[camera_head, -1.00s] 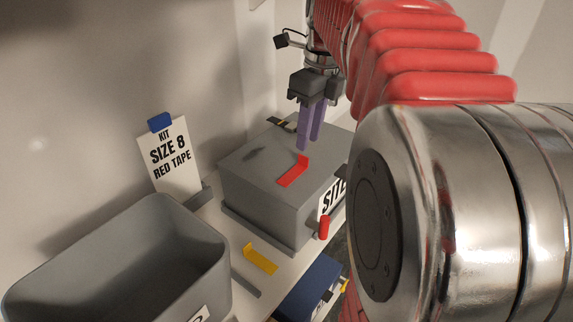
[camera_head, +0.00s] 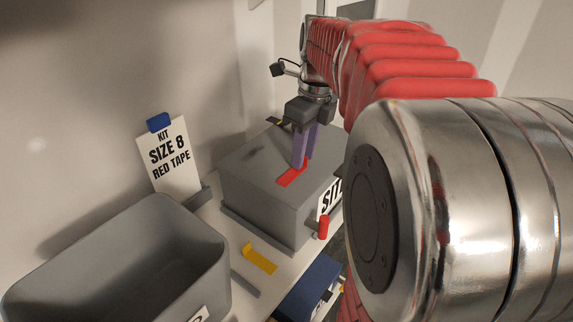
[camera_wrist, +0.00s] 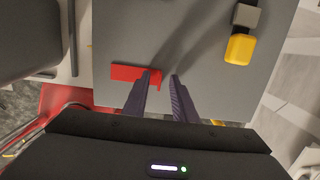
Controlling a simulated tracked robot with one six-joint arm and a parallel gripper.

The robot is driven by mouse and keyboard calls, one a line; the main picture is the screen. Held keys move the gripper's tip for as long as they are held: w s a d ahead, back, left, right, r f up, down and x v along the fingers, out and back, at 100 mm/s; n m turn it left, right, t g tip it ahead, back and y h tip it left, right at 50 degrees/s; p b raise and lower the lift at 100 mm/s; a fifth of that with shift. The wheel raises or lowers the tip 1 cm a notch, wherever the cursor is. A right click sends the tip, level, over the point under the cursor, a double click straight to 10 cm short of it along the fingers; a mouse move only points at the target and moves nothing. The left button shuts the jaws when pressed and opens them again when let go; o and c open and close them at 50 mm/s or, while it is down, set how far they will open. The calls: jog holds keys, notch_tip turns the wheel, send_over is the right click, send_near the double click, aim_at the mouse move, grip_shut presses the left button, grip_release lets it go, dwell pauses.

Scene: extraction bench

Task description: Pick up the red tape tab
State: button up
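The red tape tab (camera_head: 287,179) lies on the flat top of the grey box (camera_head: 240,177), with one end bent up. In the wrist view, the tab (camera_wrist: 128,73) stretches left from the fingers, its bent end close beside the left fingertip. My gripper (camera_head: 304,163) has two purple fingers pointing down at the tab's raised end. The wrist view shows the fingertips (camera_wrist: 163,76) apart, with a gap between them. The head view partly hides the raised end behind the fingers.
A yellow tab (camera_head: 260,258) lies on the bench in front of the box. A large grey bin (camera_head: 120,262) stands at the left. A sign reading "KIT SIZE 8 RED TAPE" (camera_head: 170,158) stands behind. A yellow-and-grey piece (camera_wrist: 240,47) is on the box top.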

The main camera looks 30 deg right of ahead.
jog(key=shift+c, duration=0.5)
grip_shut()
